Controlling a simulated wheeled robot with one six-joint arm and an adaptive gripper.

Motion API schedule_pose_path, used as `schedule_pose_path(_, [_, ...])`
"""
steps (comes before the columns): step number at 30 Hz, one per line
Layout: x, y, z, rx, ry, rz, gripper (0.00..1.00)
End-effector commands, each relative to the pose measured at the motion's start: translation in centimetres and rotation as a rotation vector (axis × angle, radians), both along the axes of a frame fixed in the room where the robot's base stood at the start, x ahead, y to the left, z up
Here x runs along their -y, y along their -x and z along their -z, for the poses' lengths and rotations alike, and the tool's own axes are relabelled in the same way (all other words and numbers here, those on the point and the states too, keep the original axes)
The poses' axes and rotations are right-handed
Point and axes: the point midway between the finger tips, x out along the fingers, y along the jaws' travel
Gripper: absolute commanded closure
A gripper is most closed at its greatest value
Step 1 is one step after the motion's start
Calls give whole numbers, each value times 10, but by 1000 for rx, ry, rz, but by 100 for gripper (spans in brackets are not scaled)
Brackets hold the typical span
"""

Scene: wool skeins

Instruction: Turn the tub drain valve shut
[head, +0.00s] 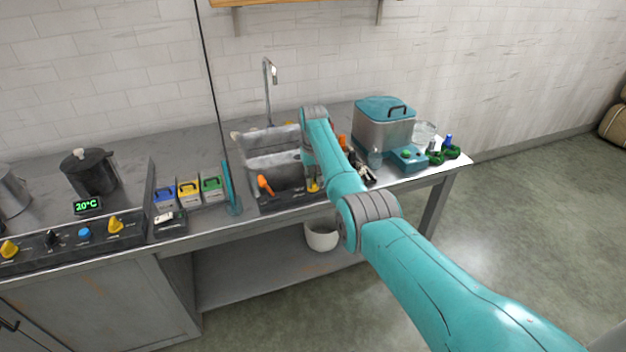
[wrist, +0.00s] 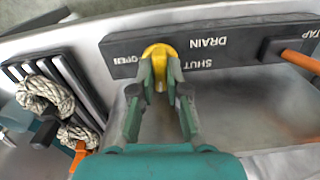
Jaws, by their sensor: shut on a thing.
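The drain valve is a yellow knob with a short lever (wrist: 158,52) on a dark panel (wrist: 230,42) at the tub's rim. In the wrist view the panel's lettering is upside down, with OPEN left of the knob and SHUT to its right. The lever points down the picture, between the two labels. My gripper (wrist: 160,88) is shut on the lever, one finger on each side. In the head view the yellow valve (head: 313,186) shows at the front of the steel tub (head: 262,145), and my arm hides the gripper.
An orange tap handle (wrist: 298,60) is on the same panel, right of the valve in the wrist view. A striped rack with cream wool skeins (wrist: 45,92) is at left. A teal-lidded steel box (head: 384,125) stands beyond the tub, and a thin teal post (head: 231,190) left of it.

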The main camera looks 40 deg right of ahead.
Motion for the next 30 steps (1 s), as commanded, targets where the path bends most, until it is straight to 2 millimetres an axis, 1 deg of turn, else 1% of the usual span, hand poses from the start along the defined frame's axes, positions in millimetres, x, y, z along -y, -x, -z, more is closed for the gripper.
schedule_pose_path(9, [0, -1, -1, 2, 1, -96, 100])
schedule_pose_path(23, [0, -1, -1, 3, 1, -109, 100])
schedule_pose_path(24, [0, -1, -1, 3, 1, -109, 83])
schedule_pose_path(25, [0, -1, -1, 3, 1, -109, 76])
schedule_pose_path(30, [0, 0, -1, 2, 1, -108, 75])
